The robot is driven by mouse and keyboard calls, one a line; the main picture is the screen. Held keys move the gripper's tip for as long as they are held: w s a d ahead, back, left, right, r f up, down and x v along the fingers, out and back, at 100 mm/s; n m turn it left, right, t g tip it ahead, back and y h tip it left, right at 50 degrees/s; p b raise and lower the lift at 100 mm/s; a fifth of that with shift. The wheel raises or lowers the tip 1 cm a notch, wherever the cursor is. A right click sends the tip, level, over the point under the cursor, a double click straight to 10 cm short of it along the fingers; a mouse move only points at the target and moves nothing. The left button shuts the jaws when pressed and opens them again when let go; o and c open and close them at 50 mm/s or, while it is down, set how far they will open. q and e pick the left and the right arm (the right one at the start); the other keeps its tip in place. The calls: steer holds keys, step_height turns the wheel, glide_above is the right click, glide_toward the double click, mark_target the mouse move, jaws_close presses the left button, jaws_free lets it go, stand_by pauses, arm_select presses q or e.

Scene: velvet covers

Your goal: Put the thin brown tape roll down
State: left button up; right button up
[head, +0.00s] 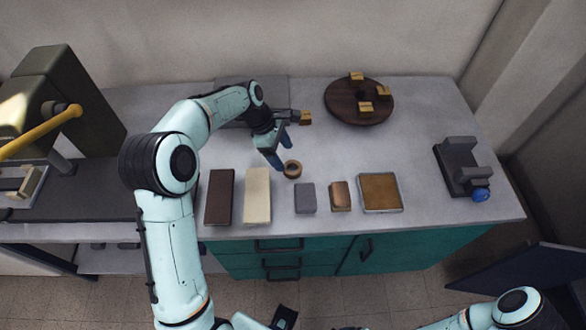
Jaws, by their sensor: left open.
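The thin brown tape roll (292,169) lies flat on the grey worktop, with its hole facing up. It is just behind the row of blocks at the front. My left gripper (285,157) is just above and behind the roll, pointing down towards it. Its fingers are apart, and nothing shows held between them. One fingertip is very close to the roll's left edge; I cannot tell whether it touches. My right arm shows only in part at the bottom right, and its gripper is not seen.
A dark brown block (220,197), a cream block (257,195), a grey block (305,198), a small brown block (340,196) and a brown-topped tray (398,192) line the front. A round dark turntable (342,108) stands behind, a grey holder (458,168) at right. The worktop between is clear.

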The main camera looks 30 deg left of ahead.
mark_target(292, 167)
arm_select(q)
steer(key=x, duration=0.6)
steer(key=shift+w+f, duration=0.3)
steer(key=c, duration=0.8)
